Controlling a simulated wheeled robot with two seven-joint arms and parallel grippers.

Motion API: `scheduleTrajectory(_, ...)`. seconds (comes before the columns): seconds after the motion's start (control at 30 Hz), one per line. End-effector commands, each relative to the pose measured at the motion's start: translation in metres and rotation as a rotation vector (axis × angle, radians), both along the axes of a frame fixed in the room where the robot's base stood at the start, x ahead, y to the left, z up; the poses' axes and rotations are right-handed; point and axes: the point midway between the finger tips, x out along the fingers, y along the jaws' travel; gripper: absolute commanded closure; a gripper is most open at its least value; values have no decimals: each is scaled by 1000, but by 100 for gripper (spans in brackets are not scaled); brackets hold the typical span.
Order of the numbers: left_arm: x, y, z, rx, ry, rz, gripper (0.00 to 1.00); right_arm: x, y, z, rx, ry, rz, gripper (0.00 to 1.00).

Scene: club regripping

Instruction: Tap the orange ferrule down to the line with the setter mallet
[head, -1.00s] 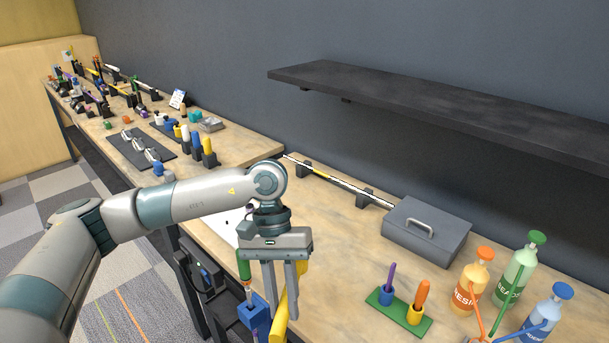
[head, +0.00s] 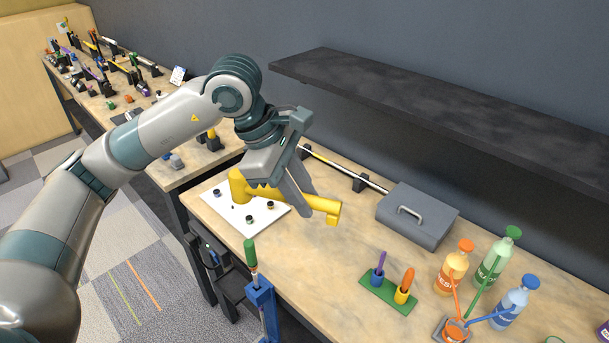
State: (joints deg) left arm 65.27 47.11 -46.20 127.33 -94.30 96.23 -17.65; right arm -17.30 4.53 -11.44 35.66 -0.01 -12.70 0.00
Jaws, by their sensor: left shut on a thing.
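My left gripper (head: 278,190) is shut on a yellow mallet (head: 325,207) and holds it up, tilted, above the bench. The mallet lies crosswise in the jaws, with a thick yellow end (head: 238,186) to the left over a white board. A blue clamp (head: 262,298) at the bench's front edge has an upright green-topped piece (head: 250,252) at it, below the mallet. I cannot make out an orange ferrule or a line on any shaft. My right gripper is not in view.
The white board (head: 218,208) bears several small dark pieces. A grey box (head: 418,214), a green stand (head: 384,295) with purple and orange tools, and several bottles (head: 452,270) stand to the right. A dark shelf (head: 440,110) overhangs the back. A shaft (head: 340,170) lies in black rests behind.

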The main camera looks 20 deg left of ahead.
Motion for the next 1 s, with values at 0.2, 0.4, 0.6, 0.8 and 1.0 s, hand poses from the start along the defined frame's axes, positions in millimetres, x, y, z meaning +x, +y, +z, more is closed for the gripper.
scheduleTrajectory(0.2,3,-1,15,1,0,88,100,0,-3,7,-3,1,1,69)
scheduleTrajectory(0.4,3,0,15,1,1,93,100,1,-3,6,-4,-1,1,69)
scheduleTrajectory(0.6,3,0,15,1,1,92,100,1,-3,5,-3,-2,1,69)
scheduleTrajectory(0.8,3,-2,13,0,-3,92,100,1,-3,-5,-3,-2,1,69)
scheduleTrajectory(1.0,3,-2,-4,0,-1,93,100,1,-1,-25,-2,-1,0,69)
